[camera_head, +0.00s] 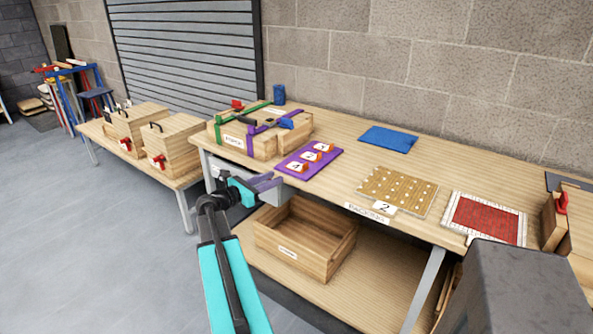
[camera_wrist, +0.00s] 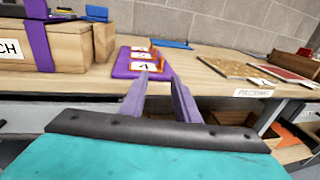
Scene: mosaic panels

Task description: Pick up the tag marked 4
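A purple board (camera_head: 288,166) lies on the workbench near its front left edge. Three orange-and-white tags stand on it in a row. The nearest, the tag marked 4 (camera_head: 297,167), also shows its digit in the wrist view (camera_wrist: 143,67). The middle tag (camera_head: 311,156) and the far tag (camera_head: 324,147) stand behind it; their marks are too small to read surely. My gripper (camera_head: 275,183) is in front of the bench edge, short of the board. In the wrist view its two purple fingers (camera_wrist: 160,82) are apart with nothing between them.
A strapped wooden crate (camera_head: 258,133) stands left of the board. A tan dotted panel (camera_head: 400,188) with a label 2 and a red mosaic panel (camera_head: 488,219) lie to the right. A blue sheet (camera_head: 388,138) lies behind. An open wooden box (camera_head: 306,236) sits on the lower shelf.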

